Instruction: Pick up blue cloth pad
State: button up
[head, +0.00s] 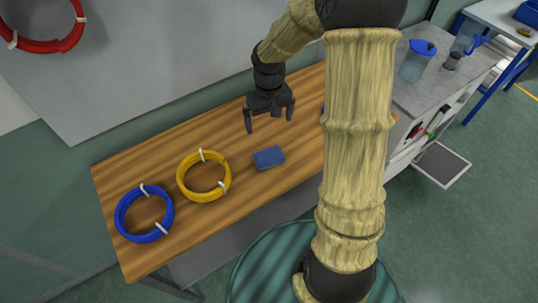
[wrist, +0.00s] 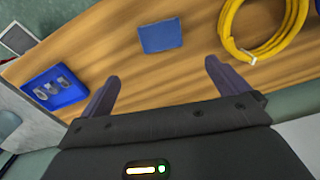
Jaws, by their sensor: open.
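The blue cloth pad (head: 268,157) is a small dark blue block lying flat on the wooden bench top (head: 240,124), just right of the yellow coil. It also shows in the wrist view (wrist: 160,37), beyond my fingertips and roughly between their lines. My gripper (head: 269,120) is above the bench, behind the pad in the head view, and apart from it. In the wrist view my gripper (wrist: 158,72) has its two fingers spread wide with nothing between them.
A yellow coil (head: 181,178) and a blue coil (head: 119,216) lie left of the pad. A blue tray (wrist: 40,98) with small metal items lies left in the wrist view. A grey counter (head: 430,92) with a blue-lidded pitcher (head: 417,62) stands at right. Bare wood surrounds the pad.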

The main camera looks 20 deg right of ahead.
jog(key=shift+f, duration=0.15)
jog(key=p, duration=0.2)
send_over(269, 155)
notch_tip(269, 155, down, 12)
dwell(0.3)
jog(key=shift+f+p, duration=0.6)
jog(key=shift+f, duration=2)
jog(key=c, duration=0.7)
jog(key=shift+r, duration=0.15)
